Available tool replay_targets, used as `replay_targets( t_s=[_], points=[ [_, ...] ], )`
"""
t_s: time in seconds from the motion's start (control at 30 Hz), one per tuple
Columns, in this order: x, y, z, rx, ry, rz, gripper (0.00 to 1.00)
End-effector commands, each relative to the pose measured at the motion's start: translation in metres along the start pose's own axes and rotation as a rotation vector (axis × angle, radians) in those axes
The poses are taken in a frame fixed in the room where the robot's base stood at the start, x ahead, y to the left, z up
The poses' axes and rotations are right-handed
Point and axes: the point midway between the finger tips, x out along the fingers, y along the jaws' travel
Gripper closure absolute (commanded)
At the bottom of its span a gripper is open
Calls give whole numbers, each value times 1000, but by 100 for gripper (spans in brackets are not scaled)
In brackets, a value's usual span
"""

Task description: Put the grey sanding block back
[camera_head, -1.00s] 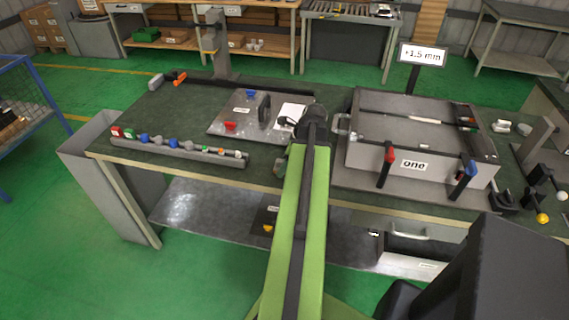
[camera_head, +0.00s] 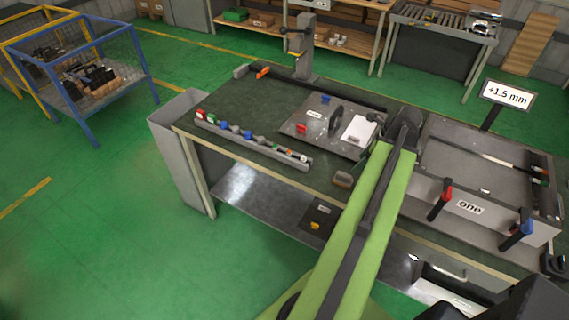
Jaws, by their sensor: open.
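A small grey block (camera_head: 242,70) lies at the far left edge of the green bench top (camera_head: 225,103), beside an orange tool. A second small block, grey-brown (camera_head: 343,180), lies near the bench's front edge, just left of my green arm. I cannot tell for sure which of them is the sanding block. My arm reaches up over the bench front to a dark joint beside the grey plate. My gripper does not show; it is hidden beyond that joint, so I see nothing in it.
A rail with several coloured pieces (camera_head: 250,143) runs along the bench's front left. A tray labelled "one" (camera_head: 470,208) with red and blue clamps stands right. The bench's left middle is clear.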

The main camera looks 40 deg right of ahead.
Motion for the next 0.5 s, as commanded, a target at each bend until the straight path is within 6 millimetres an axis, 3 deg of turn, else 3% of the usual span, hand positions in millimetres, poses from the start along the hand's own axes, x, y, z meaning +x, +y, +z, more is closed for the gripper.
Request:
replay_targets(
  t_s=[0.07, 0.13, 0.27, 0.4, 0.5],
  points=[
    [2, 1, 4, -17, 2, 3, 39],
    [11, 7, 22, -98, 13, 19, 39],
    [47, 41, 98, -469, 55, 88, 39],
    [92, 108, 192, -1020, 97, 192, 39],
    [119, 168, 249, -1417, 113, 269, 39]
  ],
)
